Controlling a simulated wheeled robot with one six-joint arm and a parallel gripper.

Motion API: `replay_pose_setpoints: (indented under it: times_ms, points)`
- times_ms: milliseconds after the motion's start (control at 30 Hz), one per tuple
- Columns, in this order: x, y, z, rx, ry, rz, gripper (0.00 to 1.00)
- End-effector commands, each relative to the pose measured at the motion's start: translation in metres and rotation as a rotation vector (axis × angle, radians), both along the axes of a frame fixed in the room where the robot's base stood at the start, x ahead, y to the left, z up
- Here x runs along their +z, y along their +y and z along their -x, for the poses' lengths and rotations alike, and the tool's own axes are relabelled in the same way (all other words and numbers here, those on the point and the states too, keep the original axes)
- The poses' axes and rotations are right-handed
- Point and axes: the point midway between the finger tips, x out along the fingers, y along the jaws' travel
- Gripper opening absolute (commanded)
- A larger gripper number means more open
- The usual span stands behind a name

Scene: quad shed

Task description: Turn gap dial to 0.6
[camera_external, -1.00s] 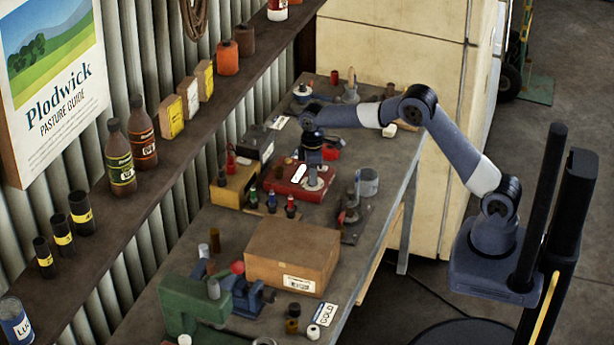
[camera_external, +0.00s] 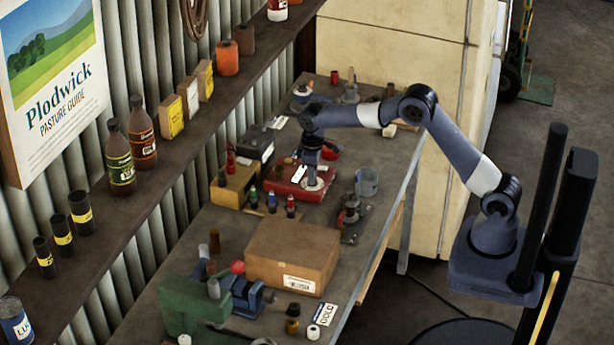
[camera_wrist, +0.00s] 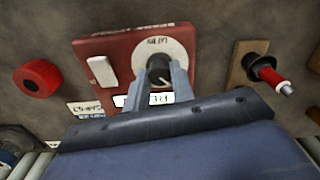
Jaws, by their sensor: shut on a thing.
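A red box (camera_external: 288,188) lies on the bench and also fills the upper middle of the wrist view (camera_wrist: 112,48). On it is a round white dial plate (camera_wrist: 144,46) with a dark knob (camera_wrist: 158,62) at its centre. The plate's lettering is too small to read, and I cannot make out the knob's setting. My gripper (camera_wrist: 161,70) is shut on the knob, one finger on each side. A white strip with dark characters (camera_wrist: 158,99) shows on the box below the knob, partly hidden by the fingers. In the external view my gripper (camera_external: 312,183) covers part of the plate.
A white switch-like block (camera_wrist: 101,71) sits on the red box. A red cylinder (camera_wrist: 38,78) stands left of it and a red-handled part on a wooden block (camera_wrist: 246,68) right. A cardboard box (camera_external: 290,250) and a metal cup (camera_external: 367,182) stand nearby on the bench.

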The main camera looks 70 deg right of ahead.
Motion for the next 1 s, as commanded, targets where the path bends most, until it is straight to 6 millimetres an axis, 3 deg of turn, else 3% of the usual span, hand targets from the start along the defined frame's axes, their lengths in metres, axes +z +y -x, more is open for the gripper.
replay_pose_setpoints:
  times_ms: [500,1000]
  points:
    - [0.0007,-0.0002,-0.0004,-0.344,-0.002,0.0,0.01]
    - [0.0009,-0.0003,-0.0006,-0.419,-0.002,0.0,0.01]
